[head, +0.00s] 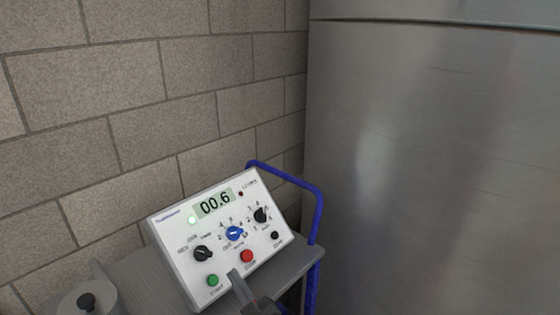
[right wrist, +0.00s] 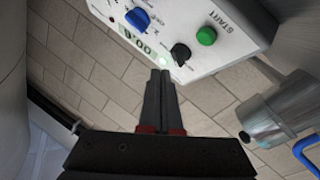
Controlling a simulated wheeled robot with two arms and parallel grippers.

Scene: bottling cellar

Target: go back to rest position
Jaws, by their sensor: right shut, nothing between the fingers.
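My right gripper (head: 240,282) shows at the lower edge of the head view, in front of the lower edge of a white control box. In the right wrist view its two fingers (right wrist: 160,75) are together with nothing between them. The control box (head: 180,255) has a display reading 00.6, a lit green lamp, black knobs, a blue knob, a green button and a red button. It also shows at the top of the right wrist view (right wrist: 240,20), beyond the fingertips. Whether the fingers touch the box I cannot tell. My left gripper is not in view.
The box stands on a grey cart top (head: 150,280) with a blue tubular handle (head: 318,215). A grey metal vessel with a black knob (head: 86,301) is at the lower left. A block wall (head: 120,90) is behind, and a large steel tank (head: 430,160) fills the right.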

